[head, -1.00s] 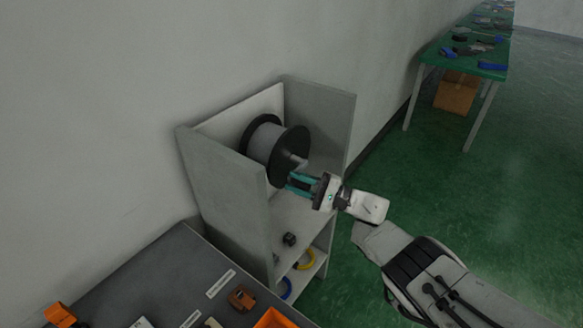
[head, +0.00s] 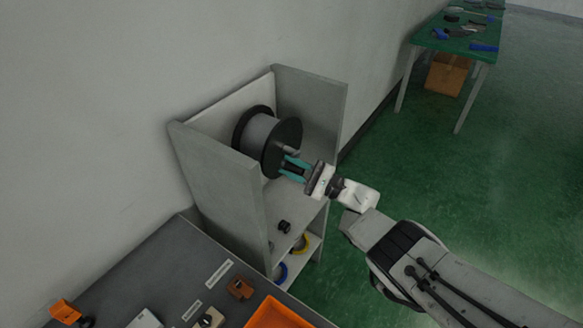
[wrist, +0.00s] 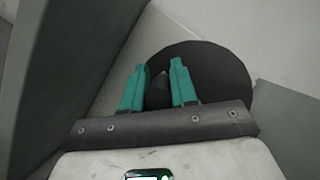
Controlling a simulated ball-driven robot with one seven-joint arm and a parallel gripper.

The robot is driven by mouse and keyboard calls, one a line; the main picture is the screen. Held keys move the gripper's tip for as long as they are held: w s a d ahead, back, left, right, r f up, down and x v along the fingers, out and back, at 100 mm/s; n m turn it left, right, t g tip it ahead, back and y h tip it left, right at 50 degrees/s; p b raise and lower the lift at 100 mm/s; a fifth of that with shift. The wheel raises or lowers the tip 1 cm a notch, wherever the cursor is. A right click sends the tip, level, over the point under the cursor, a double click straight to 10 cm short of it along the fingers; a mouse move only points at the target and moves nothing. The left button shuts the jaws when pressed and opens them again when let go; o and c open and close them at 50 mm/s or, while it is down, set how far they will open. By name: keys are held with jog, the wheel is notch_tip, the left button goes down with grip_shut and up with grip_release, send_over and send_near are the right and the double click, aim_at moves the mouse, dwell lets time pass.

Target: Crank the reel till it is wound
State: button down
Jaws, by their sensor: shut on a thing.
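The reel (head: 262,131) is a grey drum between black round flanges, set in the upper part of a grey open cabinet (head: 215,180). A short crank handle (head: 291,151) stands out from the right flange. My gripper (head: 288,165) has teal fingers and reaches in from the right, at the lower right of the flange. In the wrist view, the fingers of my gripper (wrist: 158,85) close around a dark handle grip (wrist: 157,92), with the black flange (wrist: 218,75) behind. The fingers partly hide the grip, and how much is wound cannot be told.
The cabinet's side panels stand close on both sides of the reel. A small dark knob (head: 284,226) and yellow and blue rings lie on its lower shelves. A dark bench (head: 150,275) with orange bins is in front. A green table (head: 465,40) stands far right.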

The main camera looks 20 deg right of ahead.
jog(key=shift+r, duration=0.1)
jog(key=c, duration=1)
grip_release()
jog(key=shift+o, duration=0.2)
jog(key=shift+d, duration=0.1)
jog(key=v, duration=1)
jog(key=shift+s+d+f+p, duration=0.2)
jog(key=shift+s+p, duration=0.05)
jog(key=shift+p, duration=0.05)
